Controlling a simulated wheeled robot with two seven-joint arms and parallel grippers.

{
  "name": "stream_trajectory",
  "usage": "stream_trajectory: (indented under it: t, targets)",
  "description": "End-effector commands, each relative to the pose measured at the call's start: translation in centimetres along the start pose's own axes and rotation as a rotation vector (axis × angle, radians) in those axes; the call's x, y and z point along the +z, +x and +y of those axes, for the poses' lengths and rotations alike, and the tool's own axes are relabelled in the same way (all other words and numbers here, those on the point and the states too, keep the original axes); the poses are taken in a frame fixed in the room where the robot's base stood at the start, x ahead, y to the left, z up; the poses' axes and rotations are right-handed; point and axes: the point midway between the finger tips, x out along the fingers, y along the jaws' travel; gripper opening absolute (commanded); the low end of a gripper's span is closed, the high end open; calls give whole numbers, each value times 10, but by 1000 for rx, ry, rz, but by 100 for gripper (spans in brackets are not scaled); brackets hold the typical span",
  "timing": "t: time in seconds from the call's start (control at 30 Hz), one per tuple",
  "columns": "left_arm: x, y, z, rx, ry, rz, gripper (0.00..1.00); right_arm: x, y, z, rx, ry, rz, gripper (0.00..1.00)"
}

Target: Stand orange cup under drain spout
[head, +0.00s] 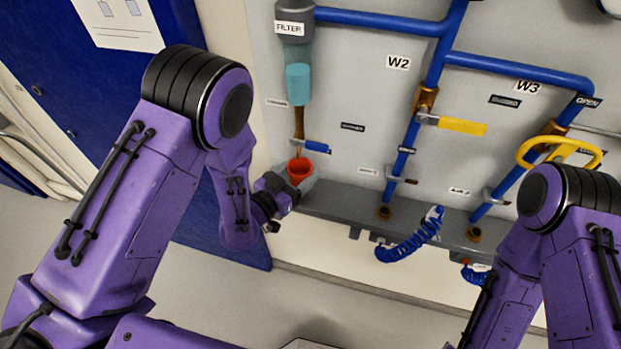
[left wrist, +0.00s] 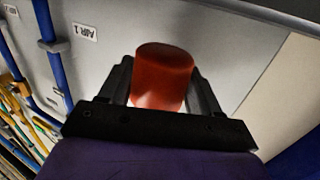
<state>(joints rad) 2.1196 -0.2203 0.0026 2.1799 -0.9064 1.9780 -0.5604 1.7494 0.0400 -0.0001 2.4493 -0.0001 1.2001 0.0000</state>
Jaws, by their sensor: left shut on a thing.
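The orange-red cup (head: 300,171) is upright at the left end of the grey ledge. It also shows between the jaws in the left wrist view (left wrist: 162,78). My left gripper (head: 294,186) is shut on the cup from the lower left. The drain spout (head: 299,122) is the brown pipe below the filter (head: 298,84). Its lower end is just above the cup's mouth. I cannot tell whether the cup's base touches the ledge, as the gripper hides it. My right gripper is out of view; only its arm shows at the right.
The grey ledge (head: 345,208) runs right along the wall. A small blue-handled valve (head: 314,146) sits on the drain line, close above the cup. A yellow lever (head: 462,127), a yellow handwheel (head: 560,152) and a blue coiled hose (head: 408,243) are further right. A blue cabinet (head: 95,85) stands left.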

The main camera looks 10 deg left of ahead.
Motion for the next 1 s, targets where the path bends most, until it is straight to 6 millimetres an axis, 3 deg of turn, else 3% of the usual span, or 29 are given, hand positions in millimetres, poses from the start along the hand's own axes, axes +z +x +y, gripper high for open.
stream_trajectory:
  t: [0.27,0.67,0.7,0.77,1.0]
  targets:
    - [44,0,-9,-16,-1,0,29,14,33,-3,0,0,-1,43]
    - [46,0,-9,-16,0,0,29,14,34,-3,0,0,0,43]
    - [45,0,-9,-16,0,0,70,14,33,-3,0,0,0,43]
    - [44,0,-9,-16,0,0,89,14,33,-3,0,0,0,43]
    - [44,0,-9,-16,0,0,89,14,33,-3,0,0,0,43]
